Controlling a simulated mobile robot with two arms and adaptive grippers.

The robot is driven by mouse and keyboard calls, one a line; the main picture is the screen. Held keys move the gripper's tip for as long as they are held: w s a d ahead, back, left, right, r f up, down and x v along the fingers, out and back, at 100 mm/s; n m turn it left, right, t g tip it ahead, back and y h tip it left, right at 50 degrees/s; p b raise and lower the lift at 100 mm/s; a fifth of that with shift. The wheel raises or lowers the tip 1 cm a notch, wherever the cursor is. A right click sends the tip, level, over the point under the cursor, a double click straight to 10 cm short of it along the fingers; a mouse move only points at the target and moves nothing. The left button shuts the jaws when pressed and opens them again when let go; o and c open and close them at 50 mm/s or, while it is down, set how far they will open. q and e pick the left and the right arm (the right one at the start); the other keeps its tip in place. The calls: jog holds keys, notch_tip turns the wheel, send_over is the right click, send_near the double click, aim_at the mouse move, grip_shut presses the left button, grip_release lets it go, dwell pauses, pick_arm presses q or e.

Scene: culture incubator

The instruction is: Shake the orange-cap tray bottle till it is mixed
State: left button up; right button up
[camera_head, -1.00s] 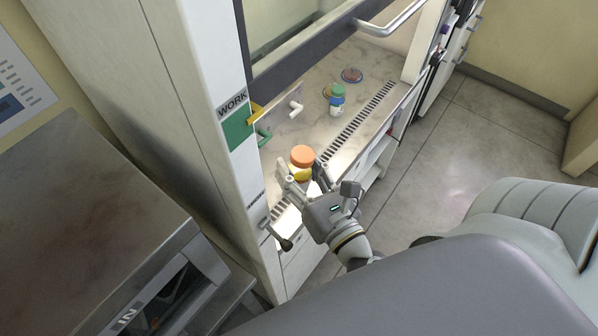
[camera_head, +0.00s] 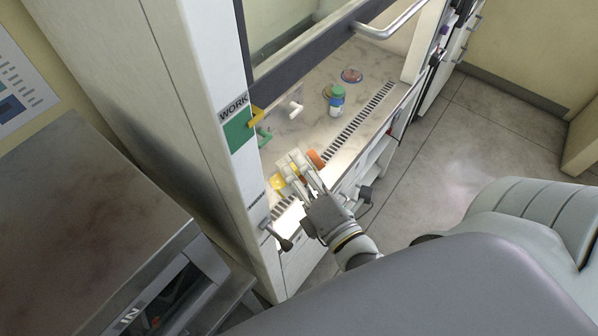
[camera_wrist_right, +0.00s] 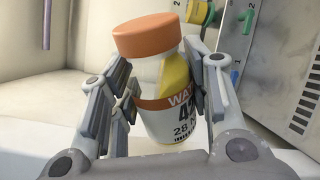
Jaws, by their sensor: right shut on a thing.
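The orange-cap bottle (camera_wrist_right: 170,90) is held in my right gripper (camera_head: 298,173). In the right wrist view it has a wide orange cap (camera_wrist_right: 145,34), yellow contents and a white label with a brown band and partly hidden print. The fingers of my right gripper close on it from both sides. My left gripper is not in view.
The raised sash handle (camera_head: 392,22) is above.

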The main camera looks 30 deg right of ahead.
jog(key=n, duration=0.8)
jog(key=shift+b, duration=0.35)
jog(key=n, duration=0.5)
